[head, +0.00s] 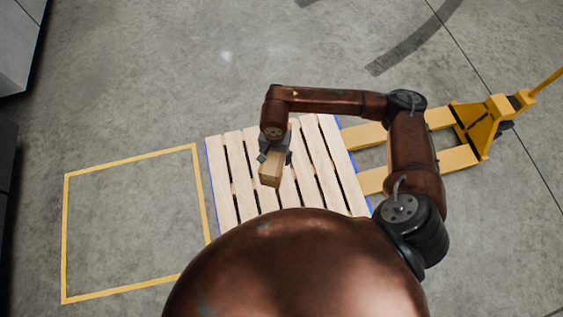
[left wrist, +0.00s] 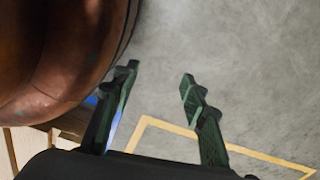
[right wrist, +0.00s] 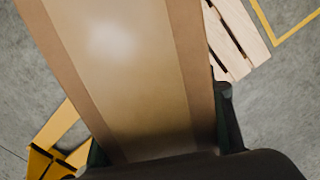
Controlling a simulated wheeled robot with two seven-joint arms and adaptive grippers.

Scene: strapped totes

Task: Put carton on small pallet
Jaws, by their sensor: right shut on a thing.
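The carton (head: 270,168) is a small brown box in my right gripper (head: 273,153), seen over the left half of the pallet in the head view. In the right wrist view the carton (right wrist: 125,75) fills the middle, with my gripper's dark fingers on both sides of it. The small pallet (head: 322,165) is light slatted wood with blue edges, lying on the floor. I cannot tell the carton's exact height above it. My left gripper (left wrist: 155,105) is open and empty in the left wrist view; the head view does not show it.
A yellow pallet jack (head: 480,128) stands right of the pallet, its forks pointing at it. A yellow floor outline (head: 130,159) left of the pallet is empty. Bare concrete floor lies behind the pallet.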

